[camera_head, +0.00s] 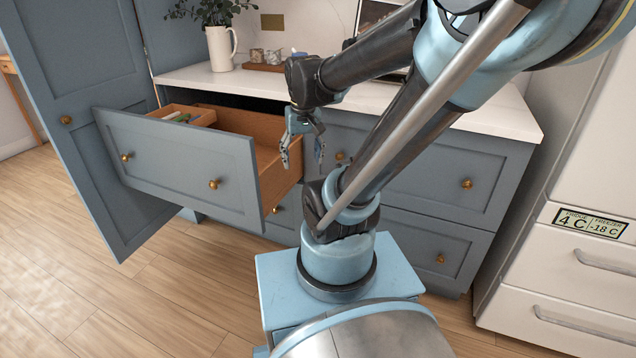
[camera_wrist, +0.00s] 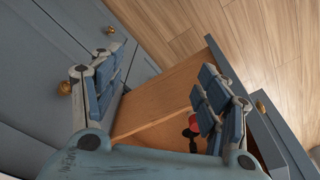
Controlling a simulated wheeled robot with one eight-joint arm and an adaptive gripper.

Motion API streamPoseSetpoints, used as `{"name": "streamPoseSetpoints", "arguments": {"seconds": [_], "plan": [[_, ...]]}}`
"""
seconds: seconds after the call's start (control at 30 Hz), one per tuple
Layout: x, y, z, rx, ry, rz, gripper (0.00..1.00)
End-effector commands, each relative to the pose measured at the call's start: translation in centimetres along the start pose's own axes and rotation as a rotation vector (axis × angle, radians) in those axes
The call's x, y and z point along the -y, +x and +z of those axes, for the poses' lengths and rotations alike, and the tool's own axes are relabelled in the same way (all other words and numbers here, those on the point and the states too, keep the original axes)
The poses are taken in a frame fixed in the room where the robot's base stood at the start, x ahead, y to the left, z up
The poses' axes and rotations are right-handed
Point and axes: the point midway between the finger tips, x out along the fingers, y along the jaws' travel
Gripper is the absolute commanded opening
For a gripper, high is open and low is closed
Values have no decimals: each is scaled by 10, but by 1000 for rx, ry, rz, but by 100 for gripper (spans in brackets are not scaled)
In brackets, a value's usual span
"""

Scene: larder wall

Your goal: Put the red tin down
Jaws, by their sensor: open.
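My gripper (camera_head: 302,160) is open, pointing down at the right side of the pulled-out drawer (camera_head: 185,165). In the wrist view my gripper (camera_wrist: 162,72) has its two blue-padded fingers wide apart, with nothing between them. Below them shows the drawer's bare wooden inside (camera_wrist: 165,98). A small red and dark thing (camera_wrist: 192,124) shows in the drawer beside the right finger, mostly hidden by it. I cannot tell if it is the red tin. No red tin is plain in the head view, where the drawer front hides much of the inside.
The drawer holds a wooden compartment (camera_head: 190,113) at its back left. A tall blue door (camera_head: 75,100) stands open at the left. The white counter (camera_head: 215,82) carries a white jug (camera_head: 221,48) with a plant and a small board (camera_head: 263,67) with cups. A fridge (camera_head: 570,250) stands at the right.

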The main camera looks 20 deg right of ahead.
Motion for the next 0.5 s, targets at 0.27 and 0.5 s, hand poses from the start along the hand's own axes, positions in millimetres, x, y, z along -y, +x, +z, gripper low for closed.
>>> {"name": "streamPoseSetpoints", "arguments": {"seconds": [0.27,0.5], "plan": [[-18,17,56,-31,17,10,69],[-25,30,82,-48,22,16,69]]}}
